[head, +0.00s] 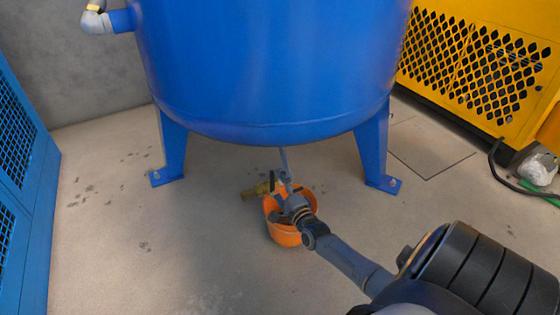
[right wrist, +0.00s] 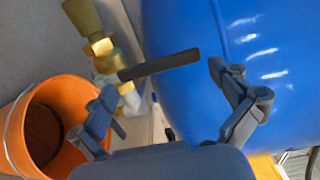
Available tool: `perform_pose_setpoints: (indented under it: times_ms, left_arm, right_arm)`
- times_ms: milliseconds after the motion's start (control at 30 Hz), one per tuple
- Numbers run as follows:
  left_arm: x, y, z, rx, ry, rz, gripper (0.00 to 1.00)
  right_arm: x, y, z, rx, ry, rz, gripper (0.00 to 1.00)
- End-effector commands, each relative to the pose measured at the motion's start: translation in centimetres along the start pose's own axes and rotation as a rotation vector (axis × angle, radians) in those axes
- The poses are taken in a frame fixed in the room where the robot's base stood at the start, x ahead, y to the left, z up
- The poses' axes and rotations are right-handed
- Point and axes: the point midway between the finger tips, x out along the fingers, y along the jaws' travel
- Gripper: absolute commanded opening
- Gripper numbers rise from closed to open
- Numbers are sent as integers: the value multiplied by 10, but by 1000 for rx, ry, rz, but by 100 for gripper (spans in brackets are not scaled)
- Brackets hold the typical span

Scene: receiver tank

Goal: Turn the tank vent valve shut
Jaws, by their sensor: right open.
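The blue tank (head: 270,70) stands on legs in the head view. The brass vent valve (head: 254,191) sits low under it, partly hidden behind my right gripper (head: 287,190). In the right wrist view the brass valve (right wrist: 101,46) is at the upper left, and its dark flat lever (right wrist: 160,64) points right toward the tank. My right gripper (right wrist: 163,84) is open, with one finger at each side of the lever in that picture. I see no clear contact; the depth between fingers and lever cannot be told. My left gripper is not in view.
An orange bucket (head: 284,237) stands on the floor below the valve and my right gripper. Tank legs (head: 172,150) rise on both sides. A yellow machine (head: 480,70) is at the right, a blue mesh cabinet (head: 22,150) at the left. The floor between is mostly clear.

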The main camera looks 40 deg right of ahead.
Motion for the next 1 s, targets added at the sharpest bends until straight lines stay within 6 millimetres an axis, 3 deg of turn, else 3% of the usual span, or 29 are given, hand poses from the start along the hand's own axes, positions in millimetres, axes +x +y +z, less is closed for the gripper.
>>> perform_pose_setpoints:
  times_ms: [167,600,733,1000]
  left_arm:
    - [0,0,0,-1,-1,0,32]
    - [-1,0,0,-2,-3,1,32]
    - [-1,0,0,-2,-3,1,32]
    - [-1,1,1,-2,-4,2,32]
  right_arm:
    - [-18,2,0,0,-1,3,100]
    - [-103,1,0,1,0,3,100]
    - [-115,1,0,1,1,1,100]
    - [-118,0,0,0,1,0,100]
